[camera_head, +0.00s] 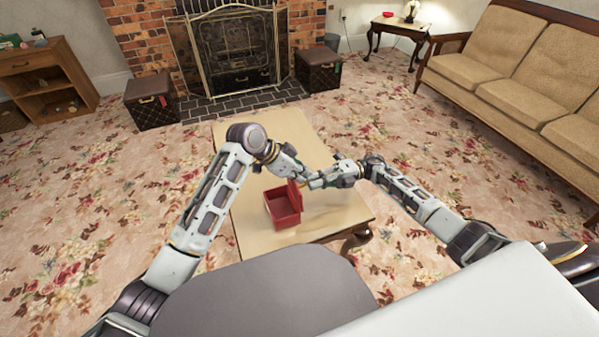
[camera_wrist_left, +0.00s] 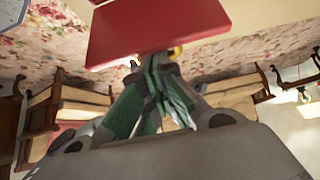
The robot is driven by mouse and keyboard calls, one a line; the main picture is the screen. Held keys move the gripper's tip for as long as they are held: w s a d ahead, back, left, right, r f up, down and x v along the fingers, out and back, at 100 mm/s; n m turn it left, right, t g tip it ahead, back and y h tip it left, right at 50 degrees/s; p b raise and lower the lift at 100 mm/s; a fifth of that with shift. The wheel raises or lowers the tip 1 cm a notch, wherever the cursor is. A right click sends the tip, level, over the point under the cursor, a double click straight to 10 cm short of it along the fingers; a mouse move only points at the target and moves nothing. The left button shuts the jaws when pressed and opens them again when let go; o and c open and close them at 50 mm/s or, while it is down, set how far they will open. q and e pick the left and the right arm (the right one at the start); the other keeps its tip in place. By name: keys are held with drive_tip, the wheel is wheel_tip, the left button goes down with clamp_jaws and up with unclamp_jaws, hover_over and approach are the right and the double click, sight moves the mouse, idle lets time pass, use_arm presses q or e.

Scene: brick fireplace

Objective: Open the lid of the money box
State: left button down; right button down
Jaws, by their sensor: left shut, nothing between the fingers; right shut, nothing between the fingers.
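The red money box (camera_head: 283,212) stands on the wooden table, and its inside shows. Its lid (camera_head: 294,193) stands raised at the right side of the box. In the left wrist view a flat red panel (camera_wrist_left: 158,24), which looks like the lid, is close beyond the fingers. My left gripper (camera_head: 303,178) is shut and empty, close by the raised lid; its fingers also show in the left wrist view (camera_wrist_left: 155,98). My right gripper (camera_head: 319,183) is shut and empty just right of the lid. The two grippers nearly meet, and I cannot tell whether either touches the lid.
The table (camera_head: 335,212) is bare to the right of the box and at its far end. A fireplace screen (camera_head: 228,52), two brown trunks (camera_head: 150,103) (camera_head: 318,71), a wooden cabinet (camera_head: 45,80) and a sofa (camera_head: 525,75) stand well away.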

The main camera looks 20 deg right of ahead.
drive_tip(key=c, duration=2.1)
unclamp_jaws()
drive_tip(key=shift+a+r, duration=0.15)
drive_tip(key=shift+a, duration=0.05)
drive_tip(key=o, duration=0.5)
drive_tip(key=shift+o, duration=0.2)
drive_tip(key=shift+d, duration=0.15)
drive_tip(key=d+f, duration=0.1)
drive_tip(key=d, duration=0.6)
drive_tip(key=shift+w+d, duration=0.15)
drive_tip(key=shift+d, duration=0.25)
